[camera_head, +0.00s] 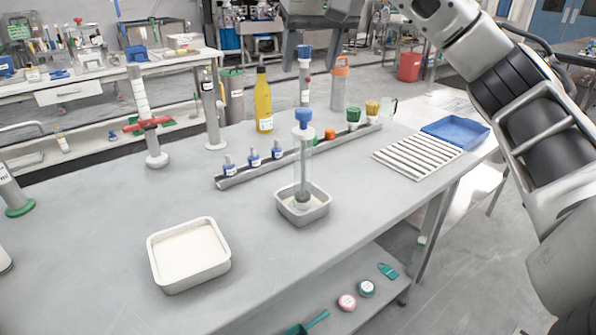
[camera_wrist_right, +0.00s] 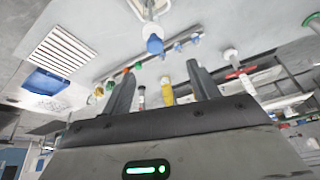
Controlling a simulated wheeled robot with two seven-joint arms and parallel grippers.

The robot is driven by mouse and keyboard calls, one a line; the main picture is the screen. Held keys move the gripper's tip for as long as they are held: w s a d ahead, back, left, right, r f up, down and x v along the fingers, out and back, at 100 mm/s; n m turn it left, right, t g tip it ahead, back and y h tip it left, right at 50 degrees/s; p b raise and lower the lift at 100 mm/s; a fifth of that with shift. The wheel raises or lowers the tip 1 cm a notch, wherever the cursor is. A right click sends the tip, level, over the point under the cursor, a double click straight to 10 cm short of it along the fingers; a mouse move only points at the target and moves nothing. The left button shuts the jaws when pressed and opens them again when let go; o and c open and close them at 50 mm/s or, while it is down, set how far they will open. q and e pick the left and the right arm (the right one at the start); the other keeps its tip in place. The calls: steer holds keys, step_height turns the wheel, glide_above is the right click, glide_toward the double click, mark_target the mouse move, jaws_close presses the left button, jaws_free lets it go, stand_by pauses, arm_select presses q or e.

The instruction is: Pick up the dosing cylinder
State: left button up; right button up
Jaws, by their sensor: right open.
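The clear dosing cylinder (camera_head: 303,165) with a blue knob on top and a rod inside stands upright in a small white tray (camera_head: 280,207) in the middle of the table. Its blue knob also shows in the right wrist view (camera_wrist_right: 154,45), beyond the fingers. My right gripper (camera_head: 318,50) hangs at the top of the head view, its fingers pointing down, apart from the cylinder. It is open, and its spread fingers show empty in the right wrist view (camera_wrist_right: 160,70). My left gripper is not in view.
A rail (camera_head: 265,168) with small blue-topped bottles runs behind the cylinder. A yellow bottle (camera_head: 263,105) and an orange-capped bottle (camera_head: 339,90) stand further back. A larger white tray (camera_head: 185,285) lies front left; a ribbed white rack (camera_head: 415,157) and blue tray (camera_head: 455,132) lie right.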

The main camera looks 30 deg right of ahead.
mark_target(304, 110)
steer(key=x, duration=0.6)
steer(key=d+x, duration=0.1)
steer(key=x, duration=0.3)
steer(key=shift+d+r, duration=0.1)
steer(key=shift+s+x, duration=0.2)
steer(key=shift+x, duration=2.5)
steer(key=c, duration=1.2)
jaws_close()
steer(key=shift+r, duration=0.1)
